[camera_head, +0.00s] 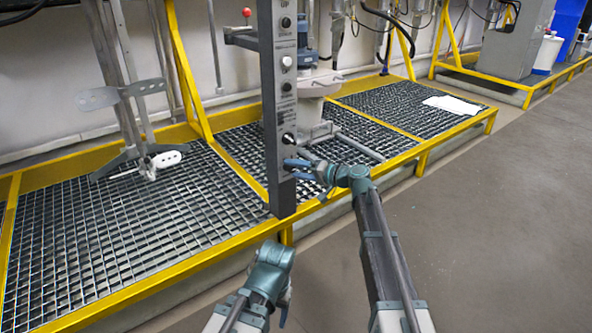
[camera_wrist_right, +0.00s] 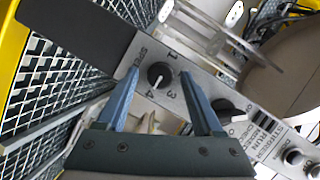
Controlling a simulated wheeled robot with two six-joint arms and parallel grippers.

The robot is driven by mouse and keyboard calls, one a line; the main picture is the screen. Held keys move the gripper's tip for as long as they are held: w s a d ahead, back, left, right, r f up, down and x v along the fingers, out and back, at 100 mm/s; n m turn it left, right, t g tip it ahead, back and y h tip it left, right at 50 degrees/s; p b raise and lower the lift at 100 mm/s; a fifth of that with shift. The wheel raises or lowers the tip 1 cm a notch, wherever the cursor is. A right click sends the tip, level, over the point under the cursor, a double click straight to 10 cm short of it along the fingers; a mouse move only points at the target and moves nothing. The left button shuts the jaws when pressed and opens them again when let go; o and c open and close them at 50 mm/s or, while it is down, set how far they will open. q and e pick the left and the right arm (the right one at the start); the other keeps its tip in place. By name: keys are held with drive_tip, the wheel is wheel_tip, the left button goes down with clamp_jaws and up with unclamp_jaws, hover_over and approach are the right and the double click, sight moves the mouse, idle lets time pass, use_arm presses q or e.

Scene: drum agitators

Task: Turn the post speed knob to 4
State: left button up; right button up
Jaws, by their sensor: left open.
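The post speed knob (camera_wrist_right: 159,75) is a round black knob on the grey control post (camera_wrist_right: 195,88), with printed numbers around it. A small white mark shows on its lower side, towards the 4, but its exact setting is hard to read. My right gripper (camera_wrist_right: 160,82) is open, its blue fingers on either side of the knob and apart from it in the picture. In the head view the right gripper (camera_head: 292,170) is at the post's lower part, and I cannot make out the knob there. My left gripper (camera_head: 284,312) is low at the bottom, away from the post.
Another black knob (camera_wrist_right: 222,106) sits beside the speed knob on the post. More buttons and knobs (camera_head: 286,62) run up the post. Behind it are a yellow-framed grating platform (camera_head: 120,235) and a grey drum stand (camera_head: 308,112). The floor (camera_head: 500,230) to the right is clear.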

drive_tip(key=p+v, duration=0.2)
drive_tip(key=v, duration=1.1)
drive_tip(key=shift+s+d+p, duration=0.25)
drive_tip(key=shift+d+p, duration=0.1)
drive_tip(key=shift+p, duration=0.05)
drive_tip(key=shift+r, duration=0.1)
drive_tip(key=s+a+f+n+g+h+p, duration=0.1)
drive_tip(key=s+a+n+g+h+p, duration=0.4)
drive_tip(key=s+a+p, duration=0.75)
drive_tip(key=s+d+r+g+h+p, duration=0.1)
drive_tip(key=s+d+h+p, duration=0.15)
drive_tip(key=s, duration=0.35)
drive_tip(key=s+d+r+n+g+h+p, duration=0.1)
drive_tip(key=s+g+h+p, duration=0.15)
drive_tip(key=s, duration=0.45)
drive_tip(key=s+d+r+g+h+p, duration=0.1)
drive_tip(key=s+d+h+p, duration=0.1)
drive_tip(key=s+h, duration=0.3)
wheel_tip(320, 180, up, 38)
drive_tip(key=s+d+p, duration=0.1)
drive_tip(key=p, duration=3.6)
drive_tip(key=shift+s+y+p, duration=0.35)
drive_tip(key=shift+s+y, duration=0.05)
